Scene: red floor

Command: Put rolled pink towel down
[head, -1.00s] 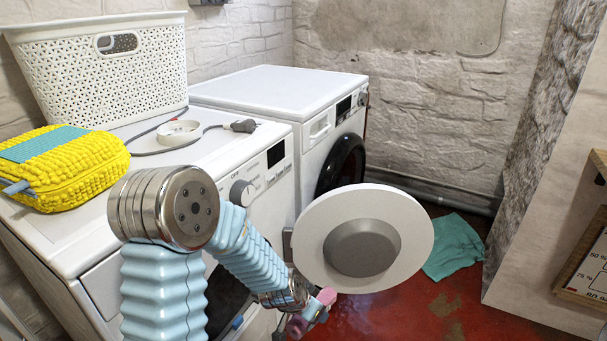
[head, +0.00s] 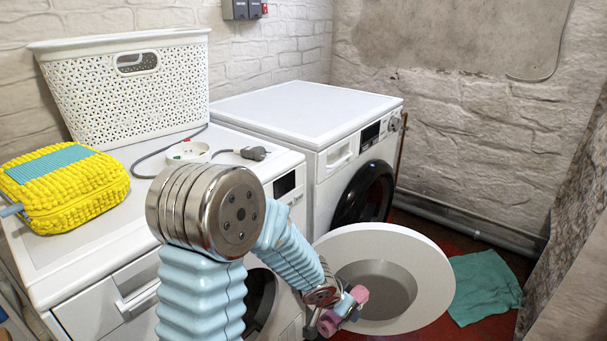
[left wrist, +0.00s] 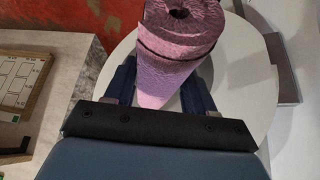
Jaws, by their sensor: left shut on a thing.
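The rolled pink towel (head: 359,294) is between the fingers of my left gripper (head: 343,309) in the head view. The gripper is shut on it and holds it in front of the lower left of the open round white washer door (head: 432,275). In the left wrist view the pink towel (left wrist: 178,35) shows as a roll with its spiral end up, between the dark fingers of my left gripper (left wrist: 160,80), with the white door (left wrist: 235,75) behind. My left arm hides much of the near washer's front. My right gripper is not in view.
The near washer (head: 60,255) bears a white basket (head: 125,100), a yellow bag (head: 65,195) and a power strip (head: 188,151). A second washer (head: 310,115) stands behind. A teal cloth (head: 483,286) lies on the red floor. A wooden-framed board (left wrist: 20,80) shows in the left wrist view.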

